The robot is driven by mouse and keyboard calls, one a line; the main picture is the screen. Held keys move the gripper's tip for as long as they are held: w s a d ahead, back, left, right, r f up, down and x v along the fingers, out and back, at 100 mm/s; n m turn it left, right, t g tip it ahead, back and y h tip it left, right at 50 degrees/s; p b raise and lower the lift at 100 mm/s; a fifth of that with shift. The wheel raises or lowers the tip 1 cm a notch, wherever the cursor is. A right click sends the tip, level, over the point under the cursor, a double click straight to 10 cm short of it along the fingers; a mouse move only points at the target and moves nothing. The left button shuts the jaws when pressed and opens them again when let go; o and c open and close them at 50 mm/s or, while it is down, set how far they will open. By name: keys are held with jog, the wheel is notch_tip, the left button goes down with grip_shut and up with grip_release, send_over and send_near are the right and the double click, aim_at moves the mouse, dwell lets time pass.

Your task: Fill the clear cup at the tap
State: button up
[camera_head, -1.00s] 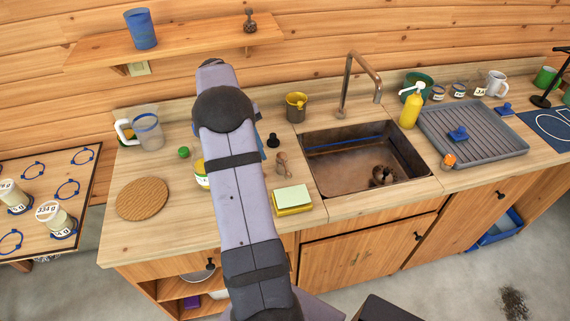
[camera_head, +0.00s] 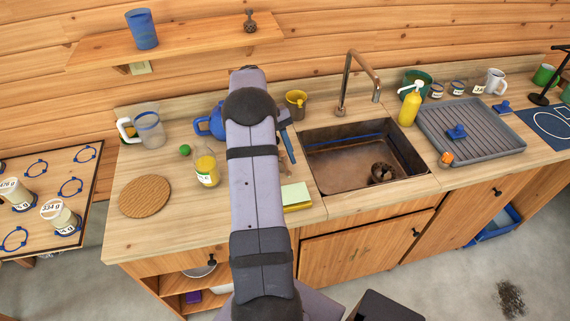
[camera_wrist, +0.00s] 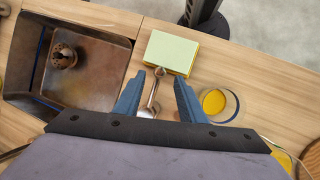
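The clear cup (camera_head: 148,130), a see-through jug with a white handle and a blue band, stands upright at the back left of the counter. It looks empty. The tap (camera_head: 345,85) is a bent brown metal spout at the back of the sink (camera_head: 345,170); no water shows from it. My gripper (camera_wrist: 159,78) is open over the counter just left of the sink, well to the right of the cup. A small metal tool with a round knob (camera_wrist: 160,72) shows between its fingers, not clearly held. In the head view my arm hides most of the gripper.
A sponge (camera_head: 296,197), a yellow-filled glass (camera_head: 206,168), a blue kettle (camera_head: 214,122) and a brass mug (camera_head: 296,103) stand near my arm. A round wooden mat (camera_head: 145,196) lies front left. A soap bottle (camera_head: 410,103) and ridged drainer (camera_head: 475,130) are right of the sink.

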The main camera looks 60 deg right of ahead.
aim_at(287, 171)
jog(key=shift+p+x, duration=0.4)
jog(key=shift+x, duration=1.15)
grip_shut()
jog(key=shift+w+a+m+t+y, duration=0.15)
jog(key=shift+w+a+m+y, duration=0.15)
jog(key=shift+w+m, duration=0.35)
jog(key=shift+w+a+m+t+y, duration=0.15)
jog(key=shift+w+m+y, duration=0.2)
jog(key=shift+m, duration=0.6)
jog(key=shift+w+a+m+t+y, duration=0.1)
jog(key=shift+w+a+m+y, duration=0.25)
jog(key=shift+m, duration=0.45)
jog(key=shift+w+d, duration=0.1)
grip_release()
jog(key=shift+r, duration=0.15)
